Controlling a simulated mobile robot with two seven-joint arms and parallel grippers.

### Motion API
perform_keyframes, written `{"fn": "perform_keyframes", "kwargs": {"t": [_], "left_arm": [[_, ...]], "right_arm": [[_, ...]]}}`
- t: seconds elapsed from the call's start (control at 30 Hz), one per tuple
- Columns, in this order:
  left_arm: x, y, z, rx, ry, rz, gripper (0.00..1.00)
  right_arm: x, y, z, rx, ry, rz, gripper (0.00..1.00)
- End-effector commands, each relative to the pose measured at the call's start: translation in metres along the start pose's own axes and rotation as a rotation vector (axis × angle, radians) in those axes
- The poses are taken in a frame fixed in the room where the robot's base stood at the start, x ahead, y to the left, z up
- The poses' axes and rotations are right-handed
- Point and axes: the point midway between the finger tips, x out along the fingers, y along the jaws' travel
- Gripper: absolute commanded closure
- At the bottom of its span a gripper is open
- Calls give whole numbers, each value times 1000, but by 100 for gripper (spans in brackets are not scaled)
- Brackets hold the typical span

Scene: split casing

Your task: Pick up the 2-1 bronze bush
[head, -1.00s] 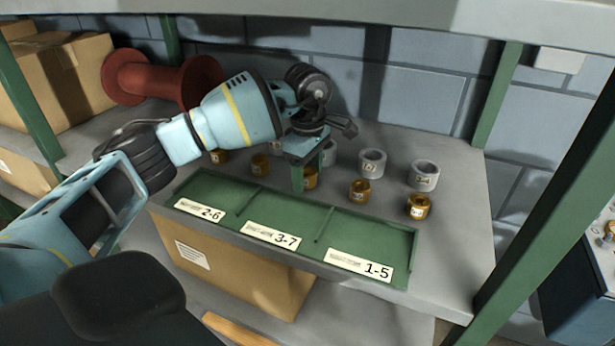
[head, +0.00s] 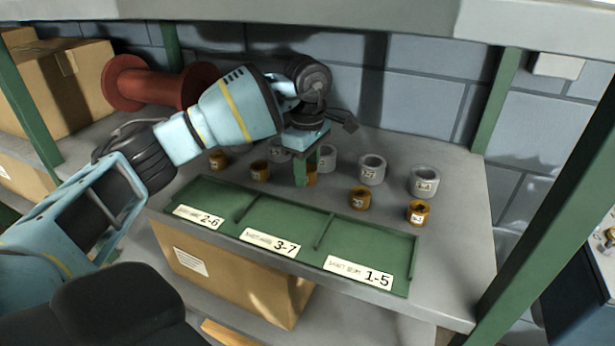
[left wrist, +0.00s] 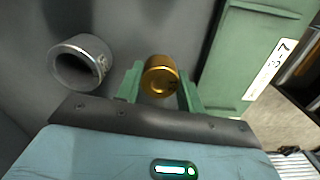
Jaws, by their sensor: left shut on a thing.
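A bronze bush (head: 312,179) stands in the row behind the green tray, partly hidden by my left gripper (head: 307,170). In the left wrist view the same bronze bush (left wrist: 160,74) sits between the two green fingers of my left gripper (left wrist: 160,88), which is shut on it. I cannot read its marking clearly, and I cannot tell whether it is off the shelf. My right gripper is not in view.
Other bronze bushes (head: 359,197) and grey sleeves (head: 372,170) stand close by on the shelf (head: 455,240). A green tray (head: 412,262) with three labelled compartments lies in front. A red spool (head: 125,83) and cardboard box (head: 60,85) are at left.

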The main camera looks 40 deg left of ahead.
Motion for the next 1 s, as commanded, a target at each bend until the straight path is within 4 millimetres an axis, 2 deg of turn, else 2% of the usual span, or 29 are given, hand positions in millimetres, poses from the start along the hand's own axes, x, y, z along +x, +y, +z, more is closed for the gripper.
{"fn": "perform_keyframes", "kwargs": {"t": [0.07, 0.17, 0.7, 1.0], "left_arm": [[-12, 0, 1, 1, -1, 3, 95], [-11, -15, 6, 3, 0, 2, 95], [-20, -113, 47, 4, 0, 2, 95], [-24, -144, 59, 0, 0, 1, 95]], "right_arm": [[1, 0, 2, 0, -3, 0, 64], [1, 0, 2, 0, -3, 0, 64], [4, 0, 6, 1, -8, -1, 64], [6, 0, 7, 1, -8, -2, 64]]}}
